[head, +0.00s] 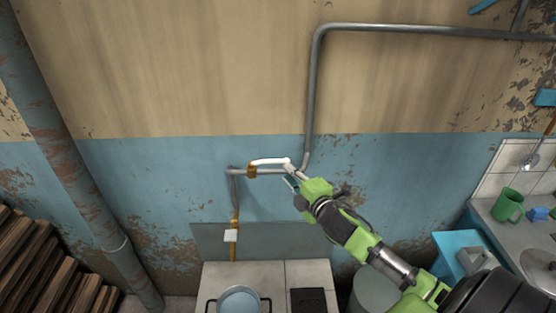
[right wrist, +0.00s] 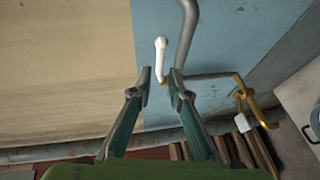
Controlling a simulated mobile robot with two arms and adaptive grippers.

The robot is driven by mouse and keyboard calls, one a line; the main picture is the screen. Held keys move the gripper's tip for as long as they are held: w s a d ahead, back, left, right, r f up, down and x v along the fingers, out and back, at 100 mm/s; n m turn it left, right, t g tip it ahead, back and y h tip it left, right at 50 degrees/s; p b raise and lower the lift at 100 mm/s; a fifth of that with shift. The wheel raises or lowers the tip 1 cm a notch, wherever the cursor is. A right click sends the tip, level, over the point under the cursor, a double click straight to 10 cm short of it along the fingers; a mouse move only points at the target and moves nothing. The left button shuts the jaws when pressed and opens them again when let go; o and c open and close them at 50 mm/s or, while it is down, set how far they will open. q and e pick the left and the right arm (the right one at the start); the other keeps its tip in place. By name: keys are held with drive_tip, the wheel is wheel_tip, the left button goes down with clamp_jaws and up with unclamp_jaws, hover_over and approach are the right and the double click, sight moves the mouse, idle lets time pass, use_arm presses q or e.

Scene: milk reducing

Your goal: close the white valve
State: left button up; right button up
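The white valve has a long white lever (head: 268,162) on a brass body (head: 251,171), set in the grey pipe on the blue wall. The lever lies roughly along the wall, its free end to the right. My right gripper (head: 291,181) is at that free end. In the right wrist view the lever (right wrist: 161,48) shows between the two open fingertips of the gripper (right wrist: 160,73), partly beyond them. I cannot tell whether a finger touches it. My left gripper is not in view.
A grey pipe (head: 312,95) rises just right of the lever. A yellow pipe with a small white part (head: 231,236) runs down to the stove, where a pot (head: 239,301) stands. A green mug (head: 508,206) is on the right counter. Wooden planks (head: 40,265) stand at left.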

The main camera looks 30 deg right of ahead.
sight(277, 162)
drive_tip(key=p+x, duration=0.2)
drive_tip(key=x, duration=0.6)
drive_tip(key=shift+w+f, duration=0.15)
drive_tip(key=shift+w, duration=0.2)
clamp_jaws()
